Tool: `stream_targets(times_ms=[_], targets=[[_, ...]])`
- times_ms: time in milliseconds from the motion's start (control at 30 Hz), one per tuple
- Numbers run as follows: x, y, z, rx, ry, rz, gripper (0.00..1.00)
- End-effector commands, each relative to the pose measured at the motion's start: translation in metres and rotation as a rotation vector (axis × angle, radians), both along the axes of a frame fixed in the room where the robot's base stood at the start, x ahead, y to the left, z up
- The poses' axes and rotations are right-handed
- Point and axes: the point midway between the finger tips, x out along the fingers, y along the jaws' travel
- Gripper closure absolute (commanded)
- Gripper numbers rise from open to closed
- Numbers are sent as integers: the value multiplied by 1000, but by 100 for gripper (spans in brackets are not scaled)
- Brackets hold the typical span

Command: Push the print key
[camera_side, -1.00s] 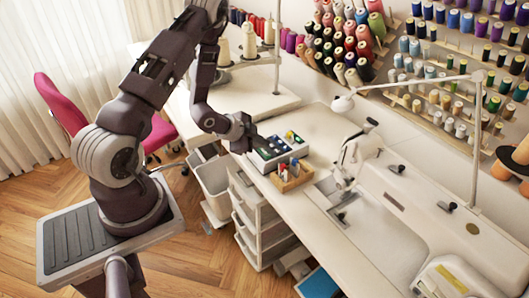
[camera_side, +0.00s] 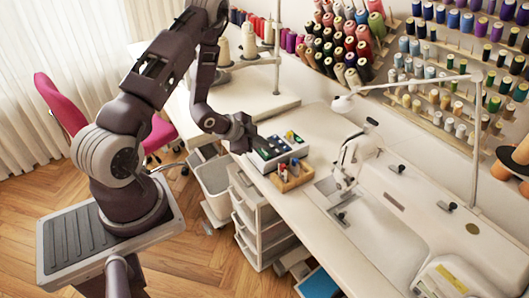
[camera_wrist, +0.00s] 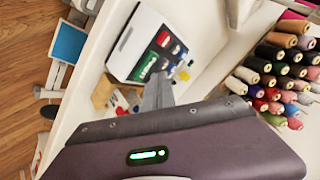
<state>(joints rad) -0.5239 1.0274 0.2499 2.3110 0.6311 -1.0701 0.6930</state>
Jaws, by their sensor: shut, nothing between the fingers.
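A small white device (camera_side: 270,163) with a dark panel of coloured keys sits on the white table. In the wrist view the device (camera_wrist: 128,46) shows green, blue, red and pale keys on its panel (camera_wrist: 160,50). I cannot read the key labels, so I cannot tell which is the print key. My gripper (camera_side: 260,144) is at the device's left end in the side view. In the wrist view my gripper (camera_wrist: 160,80) is shut and empty, its tips overlapping the near end of the panel. I cannot tell whether they touch a key.
A small wooden box (camera_side: 290,184) with coloured items stands close beside the device. A white sewing machine (camera_side: 420,215) is to the right. Thread spools (camera_side: 345,50) line the wall behind. White drawers (camera_side: 250,212) stand below the table.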

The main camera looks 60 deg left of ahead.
Motion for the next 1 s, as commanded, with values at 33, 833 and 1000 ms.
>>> stream_targets(times_ms=[33, 833, 1000], targets=[[0, 0, -2, -1, 1, -1, 100], [0, 0, -11, -1, 1, -1, 100], [0, 0, -13, 0, 0, 0, 100]])
